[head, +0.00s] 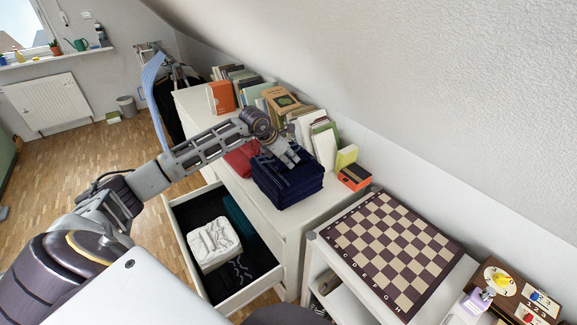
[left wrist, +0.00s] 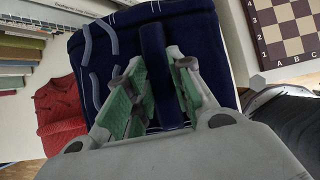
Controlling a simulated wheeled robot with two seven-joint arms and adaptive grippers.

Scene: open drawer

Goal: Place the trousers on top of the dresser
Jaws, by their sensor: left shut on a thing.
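The dark blue folded trousers (head: 290,187) rest as a thick pile on the white top of the dresser (head: 195,108). My left gripper (head: 292,157) is over the trousers, reaching in from the left. In the left wrist view its green-padded fingers (left wrist: 155,92) are shut on a raised ridge of the dark blue cloth (left wrist: 190,35). The underside of the trousers is hidden. My right gripper is not in view.
A red folded garment (head: 240,160) lies beside the trousers. Books (head: 285,100) line the dresser's back by the sloped wall. An open drawer (head: 262,287) below holds a white folded cloth (head: 214,243). A chessboard (head: 385,245) lies on the right-hand shelf.

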